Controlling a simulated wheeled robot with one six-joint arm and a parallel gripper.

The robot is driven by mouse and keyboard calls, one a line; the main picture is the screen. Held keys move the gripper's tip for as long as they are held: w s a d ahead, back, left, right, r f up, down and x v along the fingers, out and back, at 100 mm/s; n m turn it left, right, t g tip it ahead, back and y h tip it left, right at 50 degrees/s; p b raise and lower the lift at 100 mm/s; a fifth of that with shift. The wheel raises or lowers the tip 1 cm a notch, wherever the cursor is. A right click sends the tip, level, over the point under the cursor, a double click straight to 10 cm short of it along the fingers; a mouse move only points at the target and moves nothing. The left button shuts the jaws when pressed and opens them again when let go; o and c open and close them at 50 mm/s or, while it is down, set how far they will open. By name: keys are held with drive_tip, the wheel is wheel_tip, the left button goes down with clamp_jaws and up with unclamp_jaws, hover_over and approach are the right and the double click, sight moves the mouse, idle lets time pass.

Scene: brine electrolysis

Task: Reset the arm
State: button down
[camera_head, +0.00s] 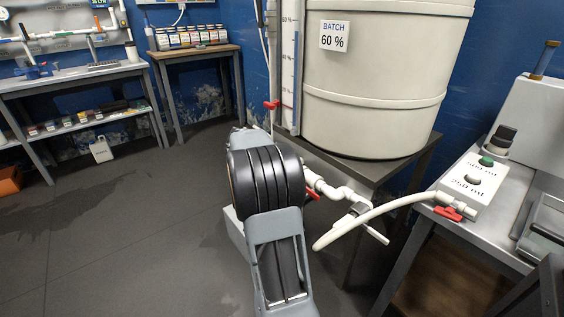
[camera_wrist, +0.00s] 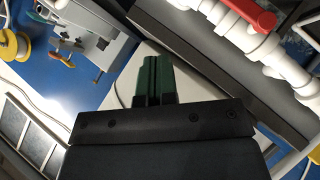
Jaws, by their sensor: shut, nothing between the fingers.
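In the wrist view my gripper (camera_wrist: 153,78) shows as a dark body with two green fingers pressed together, shut and empty. In the head view my arm (camera_head: 268,190) rises from the bottom middle in front of the tank. My gripper cannot be made out in the head view. In the wrist view a red valve handle (camera_wrist: 250,14) on white pipes (camera_wrist: 270,50) lies up and to the right of the fingers.
A large white tank (camera_head: 375,80) labelled 60 % stands on a dark stand (camera_head: 385,170). A white hose (camera_head: 375,212) curves to a metal bench (camera_head: 480,225) at right, which holds a box (camera_head: 474,182) with buttons. Open floor (camera_head: 110,230) lies left.

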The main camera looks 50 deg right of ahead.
drive_tip(key=shift+a+r, duration=0.2)
drive_tip(key=s+a+r+n+t+y+p, duration=0.1)
drive_tip(key=a+r+n+t+y+p, duration=0.3)
drive_tip(key=a+r+p, duration=1)
drive_tip(key=s+a+r+n+t+y+p, duration=0.2)
drive_tip(key=a+r+n+t+p, duration=0.6)
drive_tip(key=a+p, duration=1.1)
wheel_tip(320, 180, up, 6)
drive_tip(key=a+n+y, duration=0.2)
drive_tip(key=n, duration=0.2)
drive_tip(key=shift+s+n, duration=0.3)
drive_tip(key=shift+n, duration=0.1)
